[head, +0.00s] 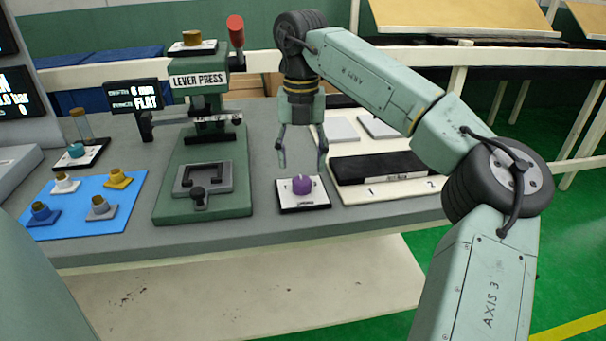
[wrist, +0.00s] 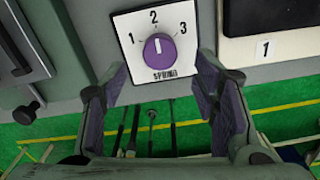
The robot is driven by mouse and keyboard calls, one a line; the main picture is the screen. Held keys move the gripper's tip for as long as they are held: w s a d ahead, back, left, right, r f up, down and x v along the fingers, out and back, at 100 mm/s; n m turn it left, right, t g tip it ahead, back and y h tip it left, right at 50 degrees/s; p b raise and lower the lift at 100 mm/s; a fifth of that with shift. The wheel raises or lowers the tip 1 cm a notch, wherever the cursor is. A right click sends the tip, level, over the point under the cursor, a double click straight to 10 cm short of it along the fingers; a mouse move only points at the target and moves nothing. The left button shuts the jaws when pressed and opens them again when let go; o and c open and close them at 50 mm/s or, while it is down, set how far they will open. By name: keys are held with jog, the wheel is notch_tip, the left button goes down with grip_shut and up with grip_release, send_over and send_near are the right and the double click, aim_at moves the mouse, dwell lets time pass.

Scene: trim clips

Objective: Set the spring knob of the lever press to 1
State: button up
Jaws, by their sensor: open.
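The lever press (head: 203,130) is a green machine with a red-tipped lever, standing on the grey bench. The spring knob (head: 302,185) is a round purple knob on a white plate at the bench's front, right of the press. In the wrist view the knob (wrist: 160,50) sits on a plate (wrist: 125,28) marked 1, 2, 3 and SPRING; its white pointer line faces up toward 2. My gripper (head: 302,162) is open and empty, pointing down above the knob. Its two fingers (wrist: 162,88) show in the wrist view with the knob between and beyond them, apparently not touching.
Right of the knob, a white board (head: 390,190) carries a black block (head: 380,167) and numbers 1 and 2. Left of the press, a blue mat (head: 82,205) holds several small coloured parts. A small display (head: 134,97) reads depth 6 mm and punch FLAT.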

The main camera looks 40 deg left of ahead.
aim_at(302, 180)
notch_tip(302, 180, down, 6)
jog(key=shift+r+p, duration=0.25)
jog(key=shift+p, duration=0.1)
jog(key=shift+c, duration=0.5)
jog(key=c, duration=1.1)
